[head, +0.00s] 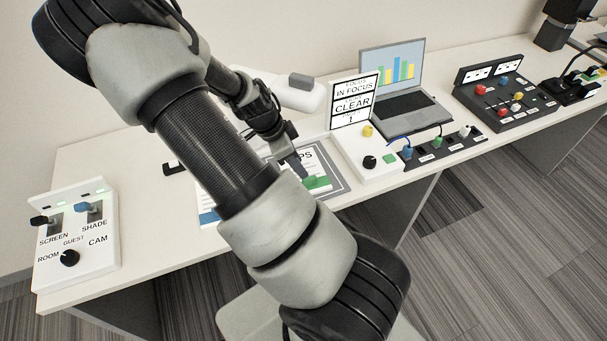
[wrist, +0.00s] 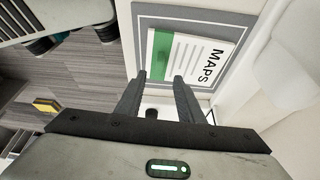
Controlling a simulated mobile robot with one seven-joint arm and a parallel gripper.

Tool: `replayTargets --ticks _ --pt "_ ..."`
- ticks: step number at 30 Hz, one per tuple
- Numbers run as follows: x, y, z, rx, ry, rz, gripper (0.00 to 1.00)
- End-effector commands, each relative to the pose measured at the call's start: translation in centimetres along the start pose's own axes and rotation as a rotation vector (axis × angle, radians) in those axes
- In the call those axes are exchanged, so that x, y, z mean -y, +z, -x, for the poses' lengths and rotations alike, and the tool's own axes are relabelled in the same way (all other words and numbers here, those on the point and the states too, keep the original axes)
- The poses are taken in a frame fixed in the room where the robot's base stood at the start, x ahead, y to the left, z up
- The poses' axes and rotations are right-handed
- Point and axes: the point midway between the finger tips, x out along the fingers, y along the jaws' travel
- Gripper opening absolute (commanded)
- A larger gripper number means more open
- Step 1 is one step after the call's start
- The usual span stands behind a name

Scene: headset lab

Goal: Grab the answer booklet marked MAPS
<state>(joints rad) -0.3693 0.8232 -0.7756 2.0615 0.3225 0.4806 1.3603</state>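The MAPS booklet (wrist: 195,62) is white with a green band and lies on a grey, pale-bordered mat (wrist: 232,28) in the wrist view. In the head view my arm covers part of it, but the letters "PS" and its green part (head: 319,182) show. My gripper (wrist: 159,77) has its two fingers apart with nothing seen held between them. Its tips point at the booklet's green edge; I cannot tell whether they touch it. In the head view the gripper (head: 303,170) is just over the booklet, partly hidden behind my arm.
A white panel (head: 362,152) with knobs and a sign stands right of the booklet, with a laptop (head: 400,106) behind. Another sheet with a blue part (head: 208,217) lies to the left, mostly hidden. A white switch box (head: 77,240) stands at the table's left end.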

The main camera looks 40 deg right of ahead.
Motion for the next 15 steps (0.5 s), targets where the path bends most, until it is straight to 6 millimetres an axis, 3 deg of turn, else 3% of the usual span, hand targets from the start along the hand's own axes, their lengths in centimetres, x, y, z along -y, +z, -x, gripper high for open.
replayTargets --ticks 8,15 --pt "0.0 -0.1 -2.3 0.0 0.0 0.0 0.34" --pt "-0.2 -0.3 -5.8 0.0 0.001 0.0 0.34"
